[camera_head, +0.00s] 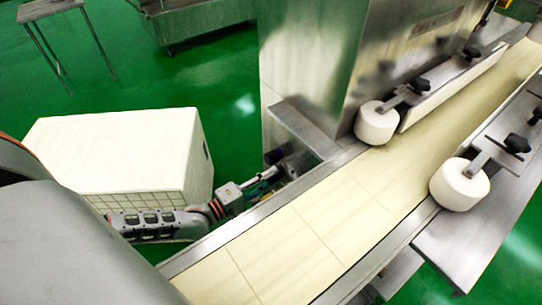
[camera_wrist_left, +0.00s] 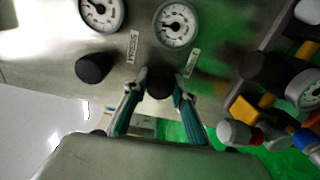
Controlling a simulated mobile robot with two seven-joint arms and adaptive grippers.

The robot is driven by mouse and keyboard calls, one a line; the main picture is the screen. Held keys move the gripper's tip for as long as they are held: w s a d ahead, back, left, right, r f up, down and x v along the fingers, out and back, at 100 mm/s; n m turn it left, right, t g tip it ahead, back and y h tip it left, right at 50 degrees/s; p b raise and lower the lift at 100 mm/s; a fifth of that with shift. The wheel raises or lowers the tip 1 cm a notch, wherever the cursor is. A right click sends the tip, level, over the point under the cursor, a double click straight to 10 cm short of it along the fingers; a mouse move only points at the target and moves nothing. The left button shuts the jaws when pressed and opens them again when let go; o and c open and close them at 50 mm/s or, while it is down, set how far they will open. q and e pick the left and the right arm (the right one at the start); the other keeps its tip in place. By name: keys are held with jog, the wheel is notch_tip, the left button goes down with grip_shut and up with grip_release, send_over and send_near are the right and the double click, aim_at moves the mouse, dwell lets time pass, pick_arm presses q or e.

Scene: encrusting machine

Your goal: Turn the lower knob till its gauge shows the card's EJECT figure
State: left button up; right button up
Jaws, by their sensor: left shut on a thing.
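In the left wrist view, a metal panel carries two black knobs and two white gauges. The fingers of my left gripper (camera_wrist_left: 158,98) are closed around one black knob (camera_wrist_left: 160,82). A gauge (camera_wrist_left: 175,24) sits just above this knob in the picture; its figures are too small to read. The other knob (camera_wrist_left: 95,68) and the other gauge (camera_wrist_left: 101,12) are to the left. I cannot tell from the picture which knob is the lower one. In the head view, my left gripper (camera_head: 277,165) is at the machine's side, partly hidden. No card is seen. My right gripper is not in view.
A conveyor belt (camera_head: 335,225) with white rollers (camera_head: 377,124) runs beside the metal machine body (camera_head: 310,60). Valves and another gauge (camera_wrist_left: 307,90) crowd the right of the wrist view.

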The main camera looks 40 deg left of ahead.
pick_arm(q)
jog(key=shift+s+f+n, duration=0.1)
jog(key=shift+f+n, duration=0.05)
jog(key=shift+n, duration=0.65)
jog(key=shift+n+b, duration=0.4)
jog(key=shift+n, duration=0.9)
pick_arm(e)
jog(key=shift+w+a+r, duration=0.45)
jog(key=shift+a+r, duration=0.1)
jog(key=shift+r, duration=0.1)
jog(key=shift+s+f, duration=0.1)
pick_arm(q)
jog(key=o, duration=1.1)
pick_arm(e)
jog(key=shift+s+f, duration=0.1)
